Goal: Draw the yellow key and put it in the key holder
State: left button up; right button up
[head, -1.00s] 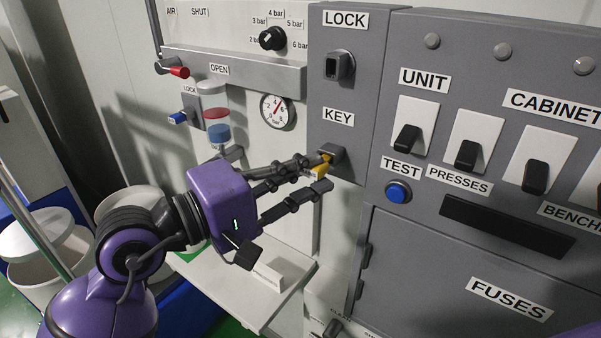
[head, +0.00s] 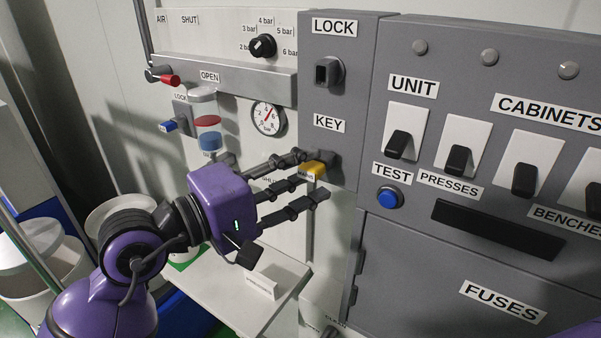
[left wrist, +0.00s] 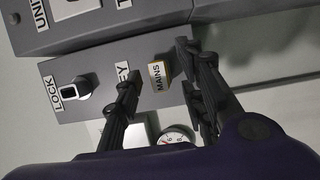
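The yellow key (head: 315,168) sits at the dark key holder (head: 328,160) under the KEY label, its body sticking out toward me. In the left wrist view, gaps show between the key and the fingers of the left gripper (left wrist: 156,58). The lock (head: 328,71) above is an empty-looking dark socket under the LOCK label. How deep the key sits is hidden. My right gripper is out of view.
The grey cabinet to the right carries black switches (head: 459,160), a blue TEST button (head: 389,198) and a FUSES door (head: 470,280). A pressure gauge (head: 267,118) and a red-handled valve (head: 168,79) are on the left. A white shelf (head: 235,295) lies below my gripper.

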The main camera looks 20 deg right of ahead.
pick_arm(q)
jog(key=v, duration=1.2)
dwell(1.1)
